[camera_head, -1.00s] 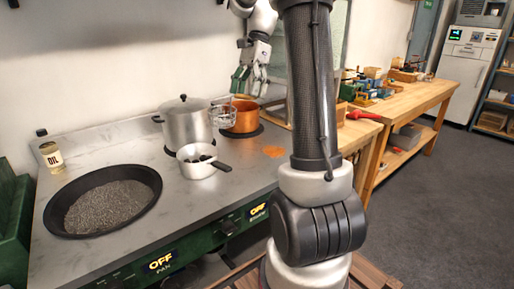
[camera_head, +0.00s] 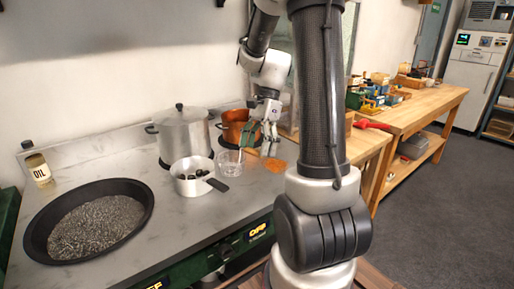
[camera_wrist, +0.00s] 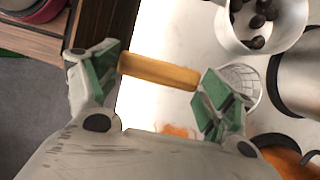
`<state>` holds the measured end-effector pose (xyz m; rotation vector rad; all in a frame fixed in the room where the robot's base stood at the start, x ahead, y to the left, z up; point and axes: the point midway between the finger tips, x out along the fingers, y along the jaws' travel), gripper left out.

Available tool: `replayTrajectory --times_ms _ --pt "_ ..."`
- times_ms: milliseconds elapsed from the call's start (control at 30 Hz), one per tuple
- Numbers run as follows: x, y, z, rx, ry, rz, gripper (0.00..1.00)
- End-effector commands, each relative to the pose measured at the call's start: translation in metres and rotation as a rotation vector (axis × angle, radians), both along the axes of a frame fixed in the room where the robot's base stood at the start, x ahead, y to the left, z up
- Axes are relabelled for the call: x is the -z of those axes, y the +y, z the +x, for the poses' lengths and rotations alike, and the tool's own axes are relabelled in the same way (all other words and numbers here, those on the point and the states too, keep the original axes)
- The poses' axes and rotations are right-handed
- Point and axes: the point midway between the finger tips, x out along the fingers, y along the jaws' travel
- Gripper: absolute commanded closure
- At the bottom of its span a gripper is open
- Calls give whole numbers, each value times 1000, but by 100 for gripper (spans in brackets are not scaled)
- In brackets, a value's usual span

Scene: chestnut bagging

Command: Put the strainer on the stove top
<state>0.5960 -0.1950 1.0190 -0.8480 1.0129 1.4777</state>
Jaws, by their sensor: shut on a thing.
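The strainer is a small wire basket (camera_head: 230,161) with a wooden handle, seen in the wrist view (camera_wrist: 160,72). My gripper (camera_head: 262,138) is shut on the handle, which spans between its green-padded fingers in the wrist view (camera_wrist: 158,82). The basket is low over the grey stove top (camera_head: 130,166), right of the small saucepan and in front of the copper pot. I cannot tell whether it touches the surface. The right finger partly hides the basket in the wrist view (camera_wrist: 243,82).
A small saucepan (camera_head: 187,187) with dark chestnuts stands close left of the strainer. A lidded stockpot (camera_head: 183,135) and a copper pot (camera_head: 234,127) stand behind. A wide black pan (camera_head: 32,240) of dark grains and an oil jar (camera_head: 38,172) are left. An orange patch (camera_head: 275,165) marks the surface.

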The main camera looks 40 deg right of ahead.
Motion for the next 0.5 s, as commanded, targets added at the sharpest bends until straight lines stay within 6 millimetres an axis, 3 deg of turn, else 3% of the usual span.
replayTrajectory --times_ms 367,400,500 --pt "6 0 0 -1 0 0 49" --pt "6 0 0 -1 0 0 13" --pt "6 0 0 -1 0 0 0"
